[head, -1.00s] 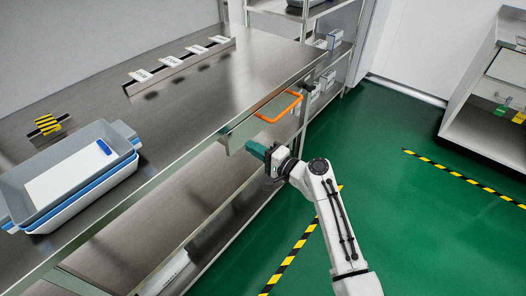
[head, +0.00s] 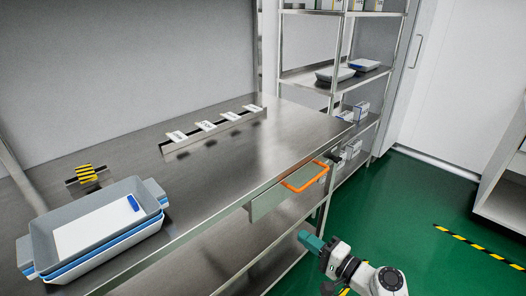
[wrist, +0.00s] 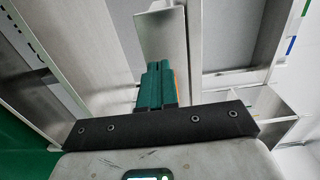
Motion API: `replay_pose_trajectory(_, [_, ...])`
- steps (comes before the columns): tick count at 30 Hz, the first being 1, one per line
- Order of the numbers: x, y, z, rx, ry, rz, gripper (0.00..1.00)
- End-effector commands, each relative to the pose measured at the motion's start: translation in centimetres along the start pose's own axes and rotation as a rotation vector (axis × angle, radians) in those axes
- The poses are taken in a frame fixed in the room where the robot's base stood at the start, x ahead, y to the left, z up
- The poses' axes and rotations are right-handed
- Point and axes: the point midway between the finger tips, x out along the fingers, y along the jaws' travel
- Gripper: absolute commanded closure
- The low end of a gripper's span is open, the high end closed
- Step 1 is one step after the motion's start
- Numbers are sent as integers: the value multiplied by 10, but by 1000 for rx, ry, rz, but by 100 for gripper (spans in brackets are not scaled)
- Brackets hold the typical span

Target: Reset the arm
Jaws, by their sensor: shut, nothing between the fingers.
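My gripper (head: 311,240) shows at the lower right of the head view, with teal fingers pressed together and nothing between them. It is in front of and below the bench edge, apart from the drawer front (head: 268,202) with its orange handle (head: 304,177). In the wrist view my shut fingers (wrist: 157,75) point towards a pale metal panel (wrist: 166,38). A bit of orange shows just behind the fingertips there.
The steel bench (head: 225,165) holds stacked grey and blue trays (head: 150,222), a yellow-black striped piece (head: 87,174) and a rail of white labels (head: 205,126). A shelf rack (head: 335,75) stands behind. Green floor (head: 420,215) is open at right.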

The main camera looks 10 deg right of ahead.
Motion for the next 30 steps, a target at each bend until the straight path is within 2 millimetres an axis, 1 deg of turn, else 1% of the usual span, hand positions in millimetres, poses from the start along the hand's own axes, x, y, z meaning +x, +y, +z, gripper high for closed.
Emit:
replay_pose_trajectory(2, [-5,5,8,-28,-16,33,100])
replay_pose_trajectory(5, [-22,22,31,-121,-72,138,100])
replay_pose_trajectory(8, [-57,47,64,-264,-163,315,100])
replay_pose_trajectory(9, [-76,57,78,-327,-206,399,100])
replay_pose_trajectory(11, [-106,70,95,-415,-271,528,100])
replay_pose_trajectory(12, [-128,77,105,-467,-311,613,100])
replay_pose_trajectory(14, [-164,84,118,-539,-371,745,100])
replay_pose_trajectory(15, [-189,85,125,-584,-409,833,100])
replay_pose_trajectory(17, [-227,84,135,-638,-463,963,100])
replay_pose_trajectory(18, [-251,81,140,-668,-493,1045,100])
replay_pose_trajectory(21, [-303,69,149,-715,-552,1219,100])
replay_pose_trajectory(22, [-315,65,151,-725,-565,1260,100])
replay_pose_trajectory(24, [-338,56,154,-739,-585,1338,100])
replay_pose_trajectory(25, [-346,53,156,-742,-593,1364,100])
replay_pose_trajectory(27, [-358,48,158,-748,-603,1405,100])
replay_pose_trajectory(30, [-364,45,158,-750,-609,1427,100])
